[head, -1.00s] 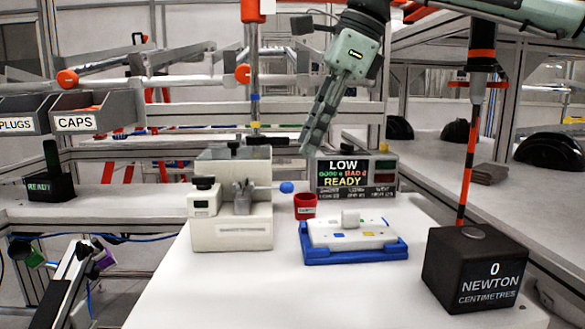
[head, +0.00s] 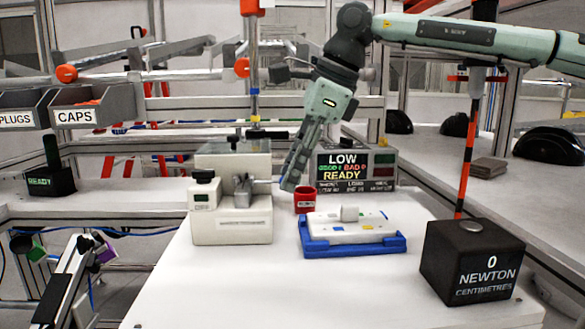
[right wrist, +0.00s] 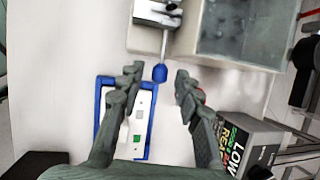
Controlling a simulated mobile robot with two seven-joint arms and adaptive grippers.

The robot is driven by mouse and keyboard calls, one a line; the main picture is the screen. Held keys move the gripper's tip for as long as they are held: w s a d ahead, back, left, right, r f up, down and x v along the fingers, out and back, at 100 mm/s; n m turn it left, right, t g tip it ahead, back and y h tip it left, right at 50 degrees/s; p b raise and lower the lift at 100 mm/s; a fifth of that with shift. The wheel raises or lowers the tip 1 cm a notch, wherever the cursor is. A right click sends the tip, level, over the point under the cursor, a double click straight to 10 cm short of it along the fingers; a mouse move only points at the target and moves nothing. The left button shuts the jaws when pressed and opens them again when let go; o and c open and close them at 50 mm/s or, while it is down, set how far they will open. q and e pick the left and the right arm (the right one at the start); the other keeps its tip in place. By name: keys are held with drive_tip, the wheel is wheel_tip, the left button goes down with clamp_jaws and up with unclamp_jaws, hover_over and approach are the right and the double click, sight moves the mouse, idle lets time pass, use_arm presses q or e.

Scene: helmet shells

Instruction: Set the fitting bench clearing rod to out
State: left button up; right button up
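The fitting bench is a cream block-shaped machine (head: 231,230) on the white table in the head view. Its clearing rod (right wrist: 165,42) is a thin metal rod ending in a blue knob (right wrist: 160,72), seen in the right wrist view. In the head view my right gripper (head: 288,187) reaches down just right of the machine and hides the knob. The right wrist view shows this gripper (right wrist: 157,80) open, with the knob between its fingertips and no clear contact.
A red cup (head: 305,200) and a blue tray (head: 352,248) with a white block stand close by on the right. Behind is a display (head: 342,170) reading LOW and READY. A black newton-centimetres box (head: 472,262) stands at the front right. The table front is clear.

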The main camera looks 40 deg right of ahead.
clamp_jaws()
drive_tip(key=shift+s+d, duration=0.4)
drive_tip(key=shift+d, duration=0.25)
drive_tip(key=shift+s+d, duration=0.35)
drive_tip(key=shift+d, duration=0.25)
drive_tip(key=shift+o, duration=1.1)
unclamp_jaws()
drive_tip(key=v, duration=1.2)
drive_tip(key=shift+a, duration=0.1)
